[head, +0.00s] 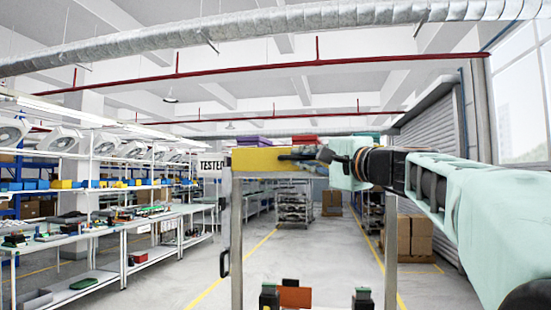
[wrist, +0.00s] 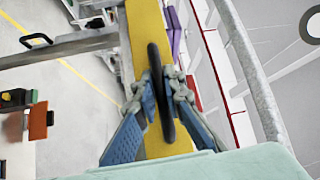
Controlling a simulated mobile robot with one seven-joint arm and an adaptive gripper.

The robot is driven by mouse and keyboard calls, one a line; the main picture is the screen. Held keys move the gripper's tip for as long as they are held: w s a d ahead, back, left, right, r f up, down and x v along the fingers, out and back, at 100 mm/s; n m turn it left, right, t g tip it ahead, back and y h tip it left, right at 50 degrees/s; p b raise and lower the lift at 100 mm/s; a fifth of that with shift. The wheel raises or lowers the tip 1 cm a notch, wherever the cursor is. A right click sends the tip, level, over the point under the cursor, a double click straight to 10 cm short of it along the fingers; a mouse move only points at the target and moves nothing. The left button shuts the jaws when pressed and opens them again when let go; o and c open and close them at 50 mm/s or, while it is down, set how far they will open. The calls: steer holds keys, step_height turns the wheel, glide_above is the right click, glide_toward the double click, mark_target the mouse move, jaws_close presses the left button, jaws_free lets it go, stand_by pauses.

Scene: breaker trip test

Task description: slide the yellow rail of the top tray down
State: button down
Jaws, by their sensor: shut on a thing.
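The yellow rail (head: 258,160) of the top tray spans the upper part of a metal frame in the head view. In the wrist view the rail (wrist: 150,50) runs from the top edge down to the lower middle. A black loop handle (wrist: 161,92) stands on it. My gripper (head: 303,154) is at the rail's right part in the head view. In the wrist view its two blue-padded fingers (wrist: 163,88) lie on either side of the black handle, shut on it. My gripper and arm hide the rail's right end in the head view.
A "TESTED" sign (head: 211,166) hangs at the frame's left post (head: 237,245). Dark devices (head: 270,298) and an orange piece (head: 295,297) stand low inside the frame. Purple (head: 248,141) and red (head: 304,139) things show above the rail.

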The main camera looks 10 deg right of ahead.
steer(key=shift+f, duration=0.1)
step_height(320, 180, down, 6)
steer(key=b, duration=0.6)
steer(key=shift+w+r+b, duration=0.1)
steer(key=shift+r+b, duration=0.15)
steer(key=shift+b, duration=0.15)
steer(key=shift+f, duration=0.1)
steer(key=c, duration=2)
jaws_free()
steer(key=shift+r, duration=0.3)
